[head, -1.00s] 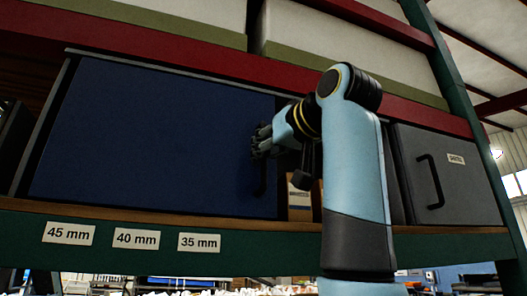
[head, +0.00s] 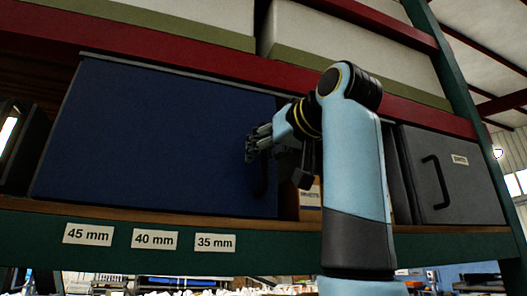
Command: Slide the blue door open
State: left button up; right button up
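The blue door (head: 150,140) is a wide dark blue panel in the shelf bay at the left and middle of the head view. Its dark upright handle (head: 261,181) is near its right edge, and my gripper hides the upper part. My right gripper (head: 252,146) points left in front of the door, at the top of the handle. Whether it touches the handle or its fingers are closed, I cannot tell. A narrow opening to the right of the door shows a small labelled box (head: 310,196), partly behind my arm. My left gripper is not in view.
A grey door (head: 462,185) with a black handle is at the right. A green shelf beam (head: 275,240) with size labels runs below, and a red beam (head: 180,43) above. A green post (head: 462,90) stands at the right. A dark object (head: 12,135) is at the far left.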

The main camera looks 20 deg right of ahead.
jog(key=shift+o, duration=0.2)
jog(key=shift+a, duration=0.1)
jog(key=shift+w, duration=0.2)
jog(key=shift+s+d, duration=0.1)
jog(key=shift+d, duration=0.15)
jog(key=v, duration=1.1)
jog(key=shift+s, duration=0.4)
jog(key=shift+f, duration=0.1)
